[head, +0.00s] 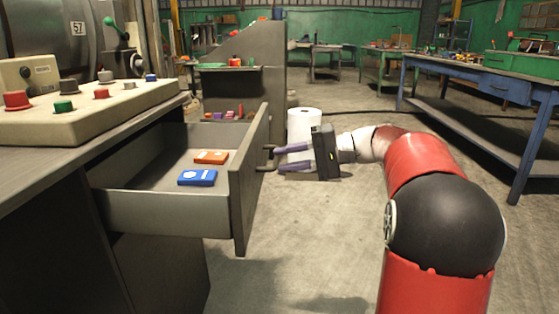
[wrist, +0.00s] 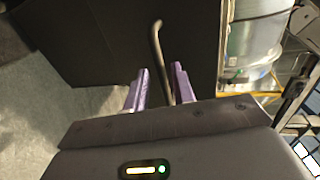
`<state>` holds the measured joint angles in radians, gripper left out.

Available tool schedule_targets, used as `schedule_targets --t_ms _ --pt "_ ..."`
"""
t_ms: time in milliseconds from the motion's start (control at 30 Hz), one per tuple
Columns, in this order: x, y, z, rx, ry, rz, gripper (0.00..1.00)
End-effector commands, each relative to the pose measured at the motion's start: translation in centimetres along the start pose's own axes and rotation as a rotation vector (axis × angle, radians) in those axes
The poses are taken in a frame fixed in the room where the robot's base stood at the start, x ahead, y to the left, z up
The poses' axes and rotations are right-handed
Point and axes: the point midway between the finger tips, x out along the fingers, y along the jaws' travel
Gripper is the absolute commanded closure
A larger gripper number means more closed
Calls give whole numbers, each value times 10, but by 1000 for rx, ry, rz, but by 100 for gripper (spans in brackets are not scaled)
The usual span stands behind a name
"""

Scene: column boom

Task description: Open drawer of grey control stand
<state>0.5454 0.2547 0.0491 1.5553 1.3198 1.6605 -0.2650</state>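The grey control stand (head: 60,180) is at the left in the head view. Its drawer (head: 150,210) is pulled well out, so its inside shows. An orange item (head: 211,157) and a blue item (head: 197,178) lie in it. The bent bar handle (head: 268,152) is on the drawer's front panel (head: 246,190). My gripper (head: 279,159) is at the handle, its purple fingers apart and pointing at the panel. In the wrist view, the handle (wrist: 158,48) runs down between the open fingers (wrist: 161,78), nearer the right one; whether it touches is unclear.
A control panel with coloured buttons (head: 90,103) tops the stand. A blue workbench (head: 490,80) is at the right. The floor (head: 310,220) before the drawer is clear.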

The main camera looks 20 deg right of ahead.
Motion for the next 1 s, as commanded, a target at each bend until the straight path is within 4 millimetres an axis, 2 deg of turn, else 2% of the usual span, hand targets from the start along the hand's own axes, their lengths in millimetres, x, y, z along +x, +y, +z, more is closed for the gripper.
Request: schedule_targets --t_ms 100,333,1000 --pt "-24 -1 2 1 6 1 74" --pt "-50 0 5 2 6 0 74" --pt "-54 1 5 2 6 1 74"
